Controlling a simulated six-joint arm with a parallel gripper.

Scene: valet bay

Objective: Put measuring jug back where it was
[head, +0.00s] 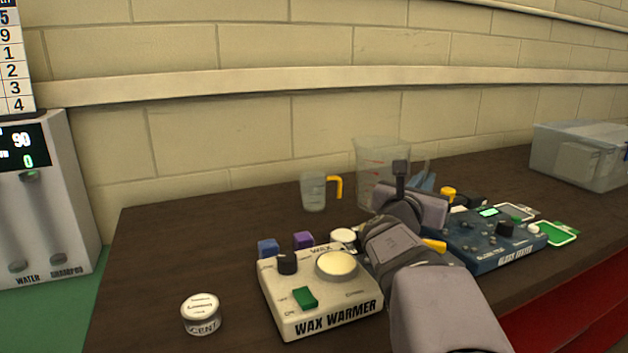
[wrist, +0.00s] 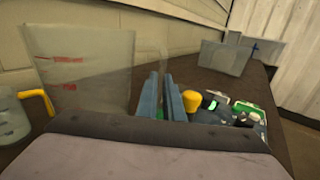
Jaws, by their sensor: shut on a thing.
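The large clear measuring jug (head: 378,160) with red markings is behind my gripper in the head view. It shows at the left of the wrist view (wrist: 88,75), upright or nearly so. My gripper (head: 425,178) has its blue fingers just right of the jug, and they also show in the wrist view (wrist: 165,98). The gripper is shut on the jug, apparently at a faint clear part on its right side. The grip point and the jug's base are partly hidden, so I cannot tell whether it touches the table.
A small clear cup (head: 313,193) with a yellow handle stands left of the jug. In front are a wax warmer (head: 340,302), purple (head: 304,240) and blue blocks (head: 268,248), and a scent tin (head: 201,315). A blue tester (head: 485,243) and a clear bin (head: 570,150) are right.

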